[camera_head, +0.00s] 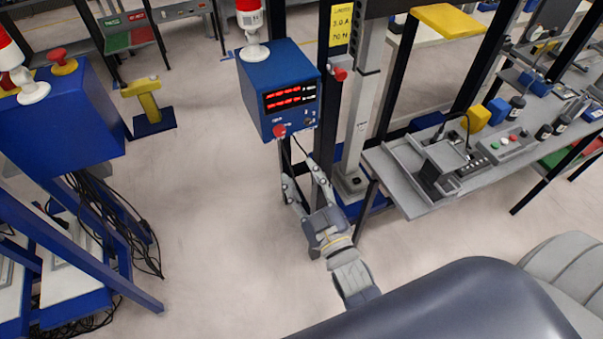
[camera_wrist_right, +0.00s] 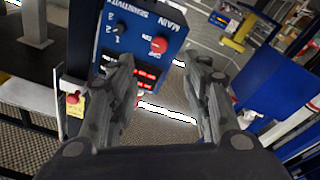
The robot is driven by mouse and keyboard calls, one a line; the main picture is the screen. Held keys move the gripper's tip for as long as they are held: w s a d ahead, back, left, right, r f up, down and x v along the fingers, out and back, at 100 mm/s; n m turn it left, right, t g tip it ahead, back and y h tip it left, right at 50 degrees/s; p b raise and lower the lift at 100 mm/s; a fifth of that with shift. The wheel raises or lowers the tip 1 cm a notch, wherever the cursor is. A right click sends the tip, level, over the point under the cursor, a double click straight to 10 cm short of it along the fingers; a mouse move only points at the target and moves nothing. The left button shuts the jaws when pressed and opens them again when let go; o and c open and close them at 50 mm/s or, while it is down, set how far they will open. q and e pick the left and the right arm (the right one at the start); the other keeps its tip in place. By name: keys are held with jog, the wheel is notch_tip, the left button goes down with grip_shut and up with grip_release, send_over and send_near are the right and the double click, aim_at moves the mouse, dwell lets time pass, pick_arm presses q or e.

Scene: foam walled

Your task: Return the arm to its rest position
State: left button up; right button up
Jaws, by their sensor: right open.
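My right gripper (camera_head: 303,180) is open and empty in the head view, just below and in front of a blue control box (camera_head: 262,95). Its arm comes up from the bottom of the picture. In the right wrist view, its two fingers (camera_wrist_right: 165,105) are spread, with the blue box (camera_wrist_right: 140,40) beyond them. The box has red lit displays and a red knob (camera_head: 279,130), which the wrist view shows beside a MAIN label. I cannot tell whether a fingertip touches the box. My left gripper is in neither view.
A grey workbench (camera_head: 420,205) with devices stands to the right, beside a dark post (camera_head: 328,100). A blue machine (camera_head: 60,120) with hanging black cables is at the left. A yellow stand (camera_head: 148,100) is behind it. The floor (camera_head: 215,210) between is clear.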

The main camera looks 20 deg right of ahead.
jog(key=s+a+f+g, duration=0.1)
jog(key=s+f+g, duration=0.2)
jog(key=f, duration=0.8)
jog(key=s+a+f+m+g+y, duration=0.1)
jog(key=s+f+g, duration=0.25)
jog(key=f, duration=0.85)
jog(key=s+a+f+g, duration=0.1)
jog(key=s+f+g, duration=0.25)
jog(key=f, duration=0.75)
jog(key=s+d+f+g, duration=0.2)
jog(key=s+f, duration=0.4)
jog(key=s, duration=0.3)
jog(key=s+d+f+m+g+h, duration=0.1)
jog(key=s+d+f+g, duration=0.2)
jog(key=s+f, duration=0.3)
jog(key=s+d+f+m+g, duration=0.1)
jog(key=s+d+f+g, duration=0.2)
jog(key=s+f, duration=0.4)
jog(key=s+d, duration=0.1)
jog(key=s, duration=0.6)
jog(key=shift+h, duration=0.3)
jog(key=shift+d, duration=0.1)
jog(key=shift+c, duration=1.3)
jog(key=shift+s, duration=0.1)
